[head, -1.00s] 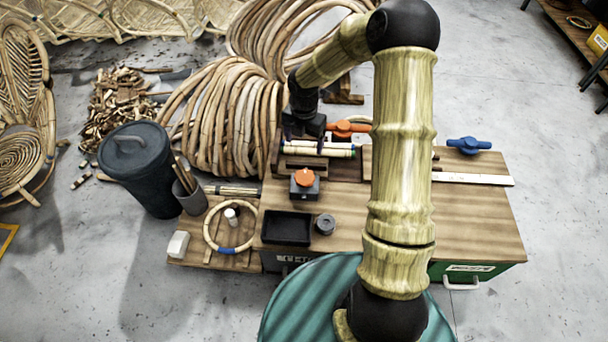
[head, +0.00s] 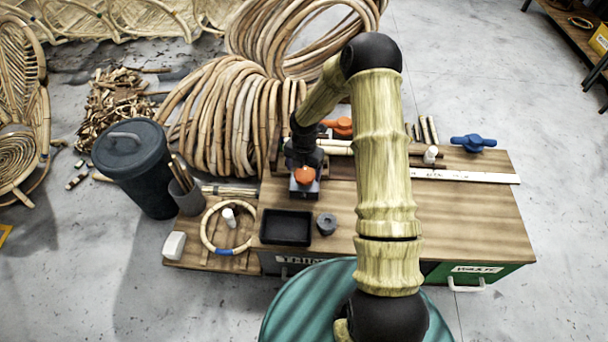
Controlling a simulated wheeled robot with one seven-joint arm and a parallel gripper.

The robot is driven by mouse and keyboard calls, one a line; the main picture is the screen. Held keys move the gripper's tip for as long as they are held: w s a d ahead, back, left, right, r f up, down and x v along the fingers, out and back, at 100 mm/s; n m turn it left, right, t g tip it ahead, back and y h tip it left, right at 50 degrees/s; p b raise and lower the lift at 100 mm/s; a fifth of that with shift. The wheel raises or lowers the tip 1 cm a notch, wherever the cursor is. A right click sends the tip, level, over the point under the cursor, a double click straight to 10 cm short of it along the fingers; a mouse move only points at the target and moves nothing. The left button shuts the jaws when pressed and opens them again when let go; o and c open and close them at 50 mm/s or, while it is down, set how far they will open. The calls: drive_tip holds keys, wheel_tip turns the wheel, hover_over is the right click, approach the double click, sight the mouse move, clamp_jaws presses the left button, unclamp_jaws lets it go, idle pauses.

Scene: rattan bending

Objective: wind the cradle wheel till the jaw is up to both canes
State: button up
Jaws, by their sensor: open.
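My gripper (head: 304,161) points down at the front left of the bench, just behind and above an orange knob (head: 305,176) on a small grey block. Its jaws are open and I see nothing between them. I cannot tell whether they touch the knob. Pale canes (head: 338,148) lie in the cradle behind, partly hidden by my gripper and arm. The cradle's jaw and its gap to the canes are hidden or too small to tell. An orange winged handle (head: 338,126) stands behind the canes. I cannot tell which orange part is the cradle wheel.
A black tray (head: 286,228) and a small dark round piece (head: 326,224) lie in front of the knob. A blue handle (head: 473,143), a pale rule (head: 465,176) and a white bottle (head: 431,154) are at the right. The bench's right front is clear.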

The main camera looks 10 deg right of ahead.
wheel_tip(320, 180, down, 2)
drive_tip(key=shift+f, duration=0.1)
drive_tip(key=c, duration=1)
